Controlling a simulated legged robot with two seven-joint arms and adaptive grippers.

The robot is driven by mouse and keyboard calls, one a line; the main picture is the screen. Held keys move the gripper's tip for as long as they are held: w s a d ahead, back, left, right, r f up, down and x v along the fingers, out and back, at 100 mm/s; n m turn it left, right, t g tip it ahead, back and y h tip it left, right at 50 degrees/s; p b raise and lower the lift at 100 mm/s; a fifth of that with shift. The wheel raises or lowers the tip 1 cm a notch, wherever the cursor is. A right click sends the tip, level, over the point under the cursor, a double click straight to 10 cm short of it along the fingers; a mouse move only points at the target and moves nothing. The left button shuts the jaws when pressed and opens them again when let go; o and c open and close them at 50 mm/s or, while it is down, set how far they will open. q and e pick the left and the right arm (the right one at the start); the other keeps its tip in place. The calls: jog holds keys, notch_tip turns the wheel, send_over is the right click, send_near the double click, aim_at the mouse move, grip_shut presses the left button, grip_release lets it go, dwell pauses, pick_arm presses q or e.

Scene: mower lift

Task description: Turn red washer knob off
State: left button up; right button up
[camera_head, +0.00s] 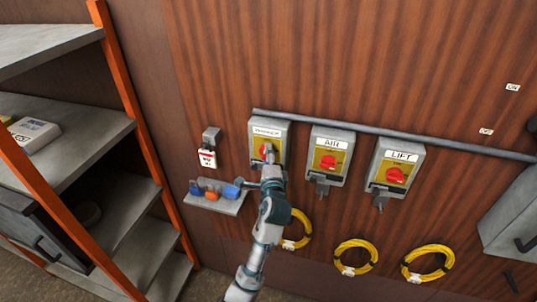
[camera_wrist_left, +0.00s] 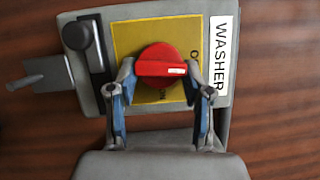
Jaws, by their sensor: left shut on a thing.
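The red washer knob (camera_wrist_left: 161,66) sits on a yellow plate in a grey switch box labelled WASHER (camera_wrist_left: 221,55). In the left wrist view the fingers of my left gripper (camera_wrist_left: 161,75) stand on either side of the knob and are shut on it. The knob's raised bar with its white mark lies across that picture, from finger to finger. In the head view my left gripper (camera_head: 270,157) is at the washer box (camera_head: 282,128) and hides part of the knob (camera_head: 263,151). My right gripper is in neither view.
The AIR box (camera_head: 330,143) and LIFT box (camera_head: 402,155) are mounted to the right, below a grey pipe (camera_head: 385,132). Yellow coils (camera_head: 356,257) hang below. A small shelf (camera_head: 222,205) with blue and orange items is left of my arm. Orange-framed shelving (camera_head: 140,130) stands at far left.

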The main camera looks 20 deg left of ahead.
pick_arm(q)
jog(key=shift+f+n+g, duration=0.1)
jog(key=shift+n+g, duration=0.2)
jog(key=shift+n, duration=0.3)
jog(key=shift+f, duration=0.1)
jog(key=o, duration=1)
jog(key=shift+o, duration=0.6)
jog(key=shift+a, duration=0.1)
jog(key=v, duration=1.2)
